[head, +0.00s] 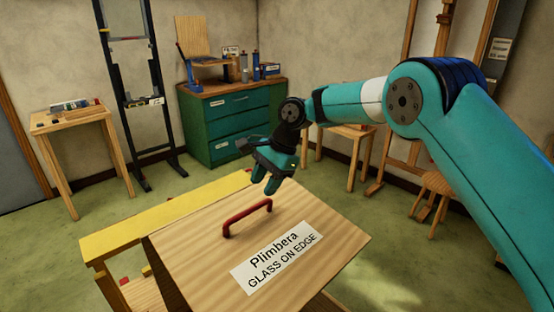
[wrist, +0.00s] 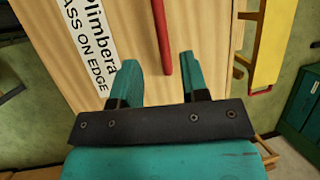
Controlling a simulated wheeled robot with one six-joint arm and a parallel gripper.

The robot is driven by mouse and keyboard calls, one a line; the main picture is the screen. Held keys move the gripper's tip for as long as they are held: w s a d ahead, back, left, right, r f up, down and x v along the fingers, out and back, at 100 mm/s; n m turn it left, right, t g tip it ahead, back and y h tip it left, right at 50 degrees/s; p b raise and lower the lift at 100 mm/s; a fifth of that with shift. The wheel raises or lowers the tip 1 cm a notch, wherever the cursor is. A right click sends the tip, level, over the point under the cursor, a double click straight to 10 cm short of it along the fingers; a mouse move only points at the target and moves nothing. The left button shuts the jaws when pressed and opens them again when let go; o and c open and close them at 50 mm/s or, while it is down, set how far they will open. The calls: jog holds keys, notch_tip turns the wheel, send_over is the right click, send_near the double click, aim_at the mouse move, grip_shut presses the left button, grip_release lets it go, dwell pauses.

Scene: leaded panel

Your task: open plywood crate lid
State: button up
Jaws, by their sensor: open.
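The plywood crate lid (head: 200,248) is a light wooden panel with a white label (head: 277,258) reading "Plimbera GLASS ON EDGE". It lies closed over the crate, as far as the head view shows. A red bar handle (head: 247,217) stands on the lid; it also shows in the wrist view (wrist: 161,40). My gripper (head: 266,185) is above the lid near the handle's far end, open and empty. In the wrist view my gripper (wrist: 158,75) has its two teal fingers apart, with the handle's end between them in the picture. I cannot tell the exact height gap.
A yellow-topped wooden trestle (head: 150,213) stands along the crate's far left side. A green drawer cabinet (head: 235,125) stands at the back wall, with a small table (head: 80,122) to its left. Stools and easels stand at right. Green floor between them is open.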

jog(key=p+v, duration=0.1)
jog(key=v, duration=0.7)
jog(key=shift+p, duration=0.4)
jog(key=shift+d, duration=0.1)
jog(key=s+d+r+n+b, duration=0.1)
jog(key=s+r+n, duration=0.45)
jog(key=s, duration=0.25)
jog(key=s+d+f+n, duration=0.1)
jog(key=s+d+n, duration=0.2)
jog(key=s, duration=0.6)
jog(key=s+d+f+n+b, duration=0.1)
jog(key=s+d+n, duration=0.2)
jog(key=s, duration=0.6)
jog(key=s+d+f+n+t+b, duration=0.1)
jog(key=s+d+n, duration=0.3)
jog(key=s, duration=0.6)
jog(key=shift+n+h, duration=0.3)
jog(key=shift+n, duration=0.25)
jog(key=shift+d+f, duration=0.1)
